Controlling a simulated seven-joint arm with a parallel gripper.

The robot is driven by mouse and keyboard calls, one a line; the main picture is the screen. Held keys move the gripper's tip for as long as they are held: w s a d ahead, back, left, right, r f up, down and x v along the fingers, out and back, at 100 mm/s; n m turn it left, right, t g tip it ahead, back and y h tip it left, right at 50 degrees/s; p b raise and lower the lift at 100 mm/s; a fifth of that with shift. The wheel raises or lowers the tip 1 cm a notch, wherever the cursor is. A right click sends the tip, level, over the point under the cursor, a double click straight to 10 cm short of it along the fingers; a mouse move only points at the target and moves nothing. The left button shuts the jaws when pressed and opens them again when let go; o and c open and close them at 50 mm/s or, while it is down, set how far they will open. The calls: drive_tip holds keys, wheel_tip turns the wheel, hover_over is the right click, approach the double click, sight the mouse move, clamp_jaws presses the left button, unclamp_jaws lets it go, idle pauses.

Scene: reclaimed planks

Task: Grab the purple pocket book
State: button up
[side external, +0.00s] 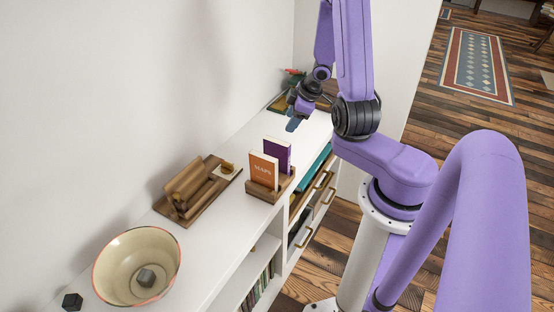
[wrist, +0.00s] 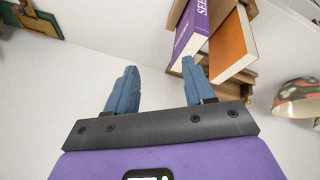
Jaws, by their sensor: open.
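The purple pocket book (side external: 277,152) stands upright in a small wooden holder (side external: 263,194) on the white shelf top, behind an orange book (side external: 264,170) marked "MAPS". In the wrist view the purple book (wrist: 190,32) shows its lettered spine at the top, beside the orange book (wrist: 231,47). My gripper (side external: 293,123) is above the shelf top, beyond the books in the side view and apart from them. In the wrist view its two blue fingers (wrist: 156,82) are spread with nothing between them. The lower part of the purple book is hidden by the orange one in the side view.
A wooden stand (side external: 190,191) lies on the shelf left of the books. A cream bowl (side external: 108,262) with a dark block in it and another dark block (side external: 72,301) are nearer the camera. A wall runs along the back.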

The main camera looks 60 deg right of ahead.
drive_tip(key=s+f+m+t+y, duration=0.1)
drive_tip(key=s+f+m+t, duration=0.1)
drive_tip(key=s, duration=0.4)
drive_tip(key=m+t, duration=0.4)
drive_tip(key=t, duration=0.1)
approach(280, 142)
drive_tip(key=shift+h, duration=0.3)
drive_tip(key=x, duration=0.6)
drive_tip(key=shift+a, duration=0.3)
drive_tip(key=shift+x, duration=2.6)
drive_tip(key=shift+d, duration=0.1)
clamp_jaws()
